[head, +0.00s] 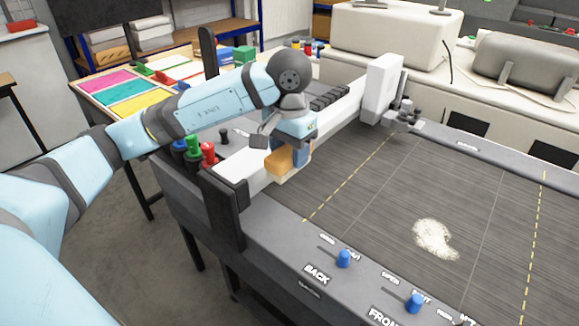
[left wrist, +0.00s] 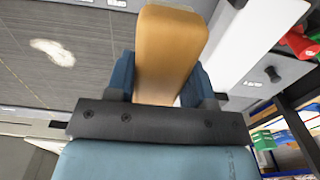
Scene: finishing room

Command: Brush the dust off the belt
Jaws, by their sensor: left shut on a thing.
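The dark belt (head: 350,228) has a pale patch of dust (head: 434,240) on it, near its front part. The dust also shows at the upper left of the left wrist view (left wrist: 53,52). My left gripper (head: 290,155) is shut on a tan, wood-coloured brush (head: 284,164), over the white beam at the belt's left end. In the left wrist view the brush (left wrist: 170,45) sticks out between the blue fingers. No bristles can be made out. The brush is well to the left of the dust, apart from it. My right gripper is not in view.
A white post (head: 384,88) stands at the beam's far end. Blue knobs (head: 344,259) line the belt's front frame. Red, green and blue knobs (head: 208,153) are near the beam's left end. A table with coloured sheets (head: 125,92) stands behind my arm.

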